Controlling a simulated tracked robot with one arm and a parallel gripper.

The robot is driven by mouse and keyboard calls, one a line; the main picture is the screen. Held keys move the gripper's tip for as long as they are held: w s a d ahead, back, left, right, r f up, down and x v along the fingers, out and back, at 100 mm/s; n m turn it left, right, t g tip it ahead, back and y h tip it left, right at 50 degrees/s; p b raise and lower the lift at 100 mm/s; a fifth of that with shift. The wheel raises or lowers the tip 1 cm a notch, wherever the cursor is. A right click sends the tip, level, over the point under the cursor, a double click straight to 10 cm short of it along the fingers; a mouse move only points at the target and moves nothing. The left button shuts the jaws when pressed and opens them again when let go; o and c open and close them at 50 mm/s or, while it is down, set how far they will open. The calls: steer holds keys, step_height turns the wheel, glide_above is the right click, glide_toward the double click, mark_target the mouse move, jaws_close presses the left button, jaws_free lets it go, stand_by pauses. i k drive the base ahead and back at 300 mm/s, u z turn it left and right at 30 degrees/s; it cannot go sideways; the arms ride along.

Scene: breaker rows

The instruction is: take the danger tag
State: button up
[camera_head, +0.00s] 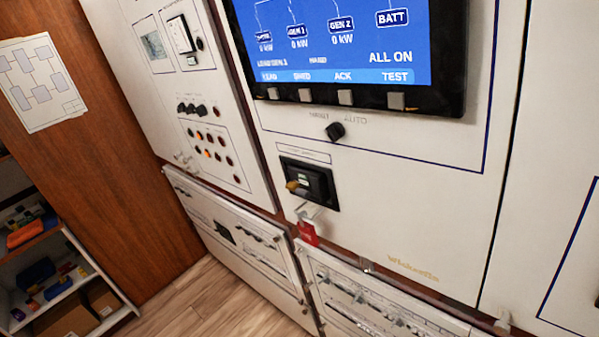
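A small red tag (308,233) hangs on the front of the white switchboard, just below a black breaker switch (309,184) with a yellowish handle. A pale hook or hasp shows at the tag's top edge. The tag's writing is too small to read, so I cannot tell for sure that it is the danger tag. My gripper is not in view.
A blue display screen (335,40) sits above the switch, with a black knob (335,131) under it. Lower breaker panels (240,245) stand below. A shelf (62,285) with several small items is at the left. Wooden floor (195,305) shows clear at the bottom.

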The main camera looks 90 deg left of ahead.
mark_target(308, 232)
steer(key=u, duration=2)
